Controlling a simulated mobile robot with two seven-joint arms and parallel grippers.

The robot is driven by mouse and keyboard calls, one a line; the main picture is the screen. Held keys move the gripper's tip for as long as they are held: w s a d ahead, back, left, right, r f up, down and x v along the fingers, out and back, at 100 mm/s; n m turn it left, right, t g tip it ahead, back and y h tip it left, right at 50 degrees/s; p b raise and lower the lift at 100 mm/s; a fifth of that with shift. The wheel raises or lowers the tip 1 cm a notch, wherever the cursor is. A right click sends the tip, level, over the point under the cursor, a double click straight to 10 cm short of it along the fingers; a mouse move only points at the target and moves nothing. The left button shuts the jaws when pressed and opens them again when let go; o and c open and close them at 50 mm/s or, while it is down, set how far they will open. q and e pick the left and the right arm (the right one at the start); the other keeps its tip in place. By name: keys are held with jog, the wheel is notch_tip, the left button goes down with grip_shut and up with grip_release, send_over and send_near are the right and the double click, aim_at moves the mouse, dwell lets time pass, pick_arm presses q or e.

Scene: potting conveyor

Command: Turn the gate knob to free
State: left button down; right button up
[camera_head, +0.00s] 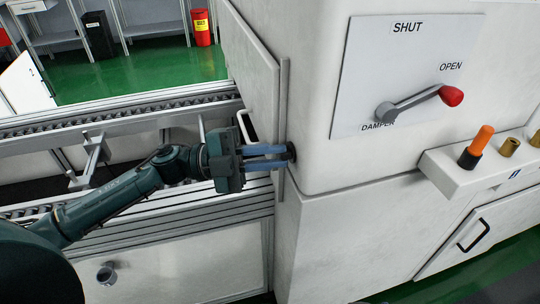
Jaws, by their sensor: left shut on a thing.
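The gate knob (291,152) is a small dark round knob at the left edge of the white machine housing, beside a white upright panel. My left gripper (282,156) reaches it from the left. Its two blue-grey fingers are shut on the knob and hide part of it. Any mark showing which way the knob is turned cannot be made out. My right gripper is not in view.
A damper lever with a red end (451,96) points toward OPEN on a white plate (362,82). An orange-handled item (477,147) stands on a ledge at right. A roller conveyor (120,109) runs behind my left arm. A white handle (246,127) is close by.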

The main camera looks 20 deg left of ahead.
pick_arm(q)
jog(key=m+y, duration=0.1)
jog(key=m, duration=0.1)
jog(key=m+g, duration=0.1)
jog(key=m, duration=0.2)
jog(key=shift+y, duration=0.4)
jog(key=shift+m, duration=0.3)
jog(key=c, duration=1.4)
grip_release()
jog(key=shift+c, duration=0.2)
jog(key=shift+a, duration=0.1)
jog(key=b+v, duration=0.2)
jog(key=v, duration=1.1)
